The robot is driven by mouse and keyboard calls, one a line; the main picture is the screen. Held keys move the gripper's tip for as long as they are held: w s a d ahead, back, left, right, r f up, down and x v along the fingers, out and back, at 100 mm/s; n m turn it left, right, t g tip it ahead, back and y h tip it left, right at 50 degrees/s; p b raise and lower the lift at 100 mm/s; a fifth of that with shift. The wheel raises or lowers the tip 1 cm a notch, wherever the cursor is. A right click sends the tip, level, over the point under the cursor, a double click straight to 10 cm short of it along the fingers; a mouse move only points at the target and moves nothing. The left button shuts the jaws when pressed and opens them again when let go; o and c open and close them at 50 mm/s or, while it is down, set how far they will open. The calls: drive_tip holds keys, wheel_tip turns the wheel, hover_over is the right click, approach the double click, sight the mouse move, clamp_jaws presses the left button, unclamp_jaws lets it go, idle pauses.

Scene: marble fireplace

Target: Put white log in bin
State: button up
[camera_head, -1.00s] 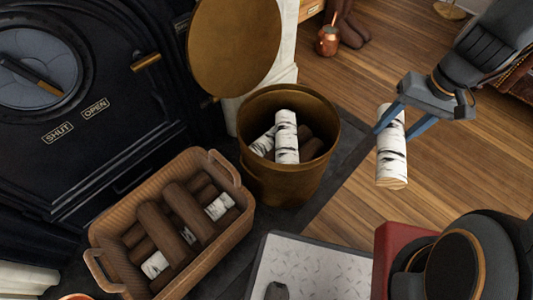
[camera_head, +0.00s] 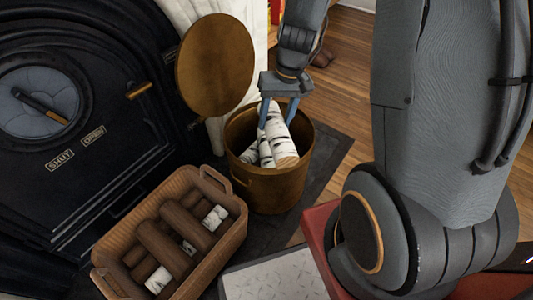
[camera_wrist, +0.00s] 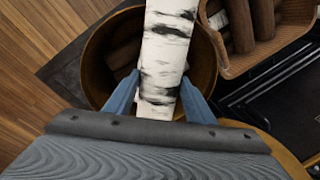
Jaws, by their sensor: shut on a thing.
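A white birch log (camera_head: 281,143) with black marks is held in my gripper (camera_head: 278,112), whose blue fingers are shut on it. The log is tilted, over and partly within the mouth of the round brass bin (camera_head: 273,188). Whether it touches the logs inside is unclear. Other white logs (camera_head: 262,152) show in the bin beside the held log. In the wrist view, the held log (camera_wrist: 164,55) sits between the fingers (camera_wrist: 158,100), above the bin's opening (camera_wrist: 206,68). Brown logs (camera_wrist: 127,50) lie inside the bin.
The bin's round lid (camera_head: 215,65) stands open at the left of its rim. A wicker basket (camera_head: 238,238) with brown and white logs sits at the front left. A black stove (camera_head: 85,175) stands at the left. Wood floor (camera_head: 350,80) lies behind the bin.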

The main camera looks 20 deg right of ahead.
sight(271, 106)
drive_tip(key=shift+m, duration=0.5)
drive_tip(key=w+p, duration=0.2)
drive_tip(key=w, duration=0.1)
drive_tip(key=w+p, duration=0.1)
drive_tip(key=w, duration=0.1)
drive_tip(key=shift+d+f+p, duration=0.1)
drive_tip(key=shift+f+p, duration=0.2)
drive_tip(key=shift+f, duration=0.05)
drive_tip(key=shift+w+f+p, duration=0.45)
drive_tip(key=shift+w, duration=0.3)
wheel_tip(271, 106, down, 10)
drive_tip(key=b, duration=0.4)
drive_tip(key=shift+w, duration=0.1)
drive_tip(key=shift+f, duration=0.1)
drive_tip(key=o, duration=1.4)
